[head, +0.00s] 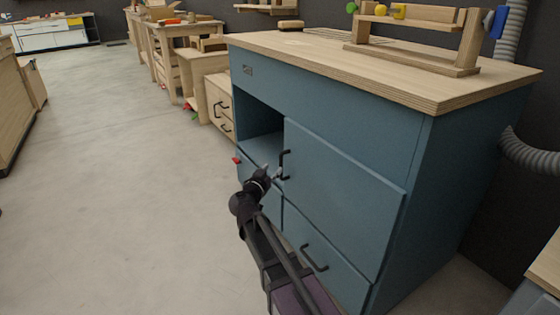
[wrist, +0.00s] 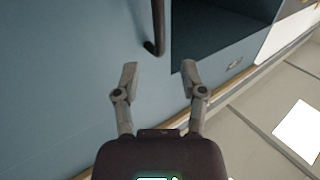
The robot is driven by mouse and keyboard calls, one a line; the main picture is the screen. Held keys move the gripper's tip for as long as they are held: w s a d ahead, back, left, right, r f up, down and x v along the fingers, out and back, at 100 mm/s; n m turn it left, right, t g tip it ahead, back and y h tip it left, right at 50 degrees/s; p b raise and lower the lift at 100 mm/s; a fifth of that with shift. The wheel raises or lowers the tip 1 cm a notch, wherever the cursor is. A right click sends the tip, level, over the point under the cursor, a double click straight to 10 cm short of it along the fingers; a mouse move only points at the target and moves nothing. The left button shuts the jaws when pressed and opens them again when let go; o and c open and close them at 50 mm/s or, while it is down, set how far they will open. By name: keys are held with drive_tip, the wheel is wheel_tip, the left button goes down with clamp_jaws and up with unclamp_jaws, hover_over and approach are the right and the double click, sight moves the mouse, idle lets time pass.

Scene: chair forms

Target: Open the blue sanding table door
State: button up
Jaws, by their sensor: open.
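The blue sanding table (head: 455,160) stands at the right in the head view. Its door (head: 345,190) is a flat blue panel that looks closed, with a dark bar handle (head: 286,163) at its left edge. My gripper (head: 273,174) is beside the handle's lower end in the head view. In the wrist view my gripper (wrist: 159,72) is open and empty, its two fingers spread. The dark handle (wrist: 158,28) lies just beyond the fingertips, roughly in line with the gap between them. The door face (wrist: 75,70) fills the left of that view.
An open compartment (head: 262,148) is left of the door. A lower drawer with a dark handle (head: 315,258) lies below it. A wooden rack (head: 415,55) and a sanding block (head: 290,25) are on the tabletop. Open floor (head: 120,190) lies to the left.

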sight(280, 161)
drive_tip(key=x, duration=0.7)
drive_tip(key=shift+w, duration=0.1)
clamp_jaws()
